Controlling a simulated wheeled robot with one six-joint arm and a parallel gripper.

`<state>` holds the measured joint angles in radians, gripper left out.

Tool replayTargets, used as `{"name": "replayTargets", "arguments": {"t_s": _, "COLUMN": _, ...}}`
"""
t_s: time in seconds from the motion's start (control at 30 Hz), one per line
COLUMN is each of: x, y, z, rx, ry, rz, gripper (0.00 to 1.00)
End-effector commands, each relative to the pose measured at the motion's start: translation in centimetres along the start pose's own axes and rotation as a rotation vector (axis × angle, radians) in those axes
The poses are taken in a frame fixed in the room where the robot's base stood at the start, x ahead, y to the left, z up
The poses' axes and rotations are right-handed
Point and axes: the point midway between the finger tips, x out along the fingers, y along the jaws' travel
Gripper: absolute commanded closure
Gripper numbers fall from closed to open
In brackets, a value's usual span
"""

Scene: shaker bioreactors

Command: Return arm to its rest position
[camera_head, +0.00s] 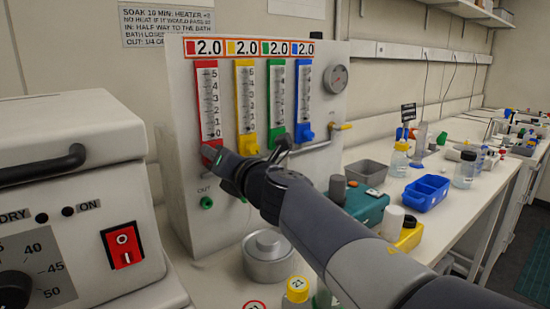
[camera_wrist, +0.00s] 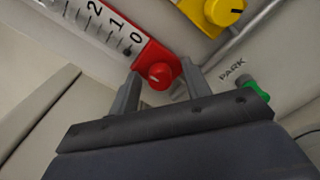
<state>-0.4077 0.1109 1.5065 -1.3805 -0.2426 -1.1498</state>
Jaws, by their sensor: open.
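My gripper (camera_head: 222,160) is up at the gas panel (camera_head: 180,95), in front of the red flowmeter (camera_head: 209,100) at the panel's left. In the wrist view my gripper (camera_wrist: 162,82) is open, with its two fingers on either side of the red knob (camera_wrist: 160,75). I cannot tell whether either finger touches the knob. My arm (camera_head: 330,220) stretches from the lower right of the head view up to the panel. In the head view the gripper partly hides the red knob.
Yellow (camera_head: 245,95), green (camera_head: 276,100) and blue (camera_head: 304,98) flowmeters stand to the right. A heater box (camera_head: 65,160) is close on the left. A round metal pot (camera_head: 268,258), yellow-capped bottle (camera_head: 297,290), teal box (camera_head: 365,203) and blue tray (camera_head: 426,192) are around the arm.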

Motion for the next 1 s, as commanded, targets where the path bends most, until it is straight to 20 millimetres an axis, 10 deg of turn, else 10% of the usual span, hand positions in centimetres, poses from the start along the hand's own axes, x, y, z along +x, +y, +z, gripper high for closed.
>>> {"name": "replayTargets", "arguments": {"t_s": 0.43, "x": -1.1, "y": 0.0, "z": 0.1, "rx": -0.004, "ry": 0.000, "rz": 0.000, "gripper": 0.54}}
{"name": "replayTargets", "arguments": {"t_s": 1.0, "x": -9.7, "y": 0.1, "z": 0.2, "rx": -0.005, "ry": -0.002, "rz": -0.001, "gripper": 0.54}}
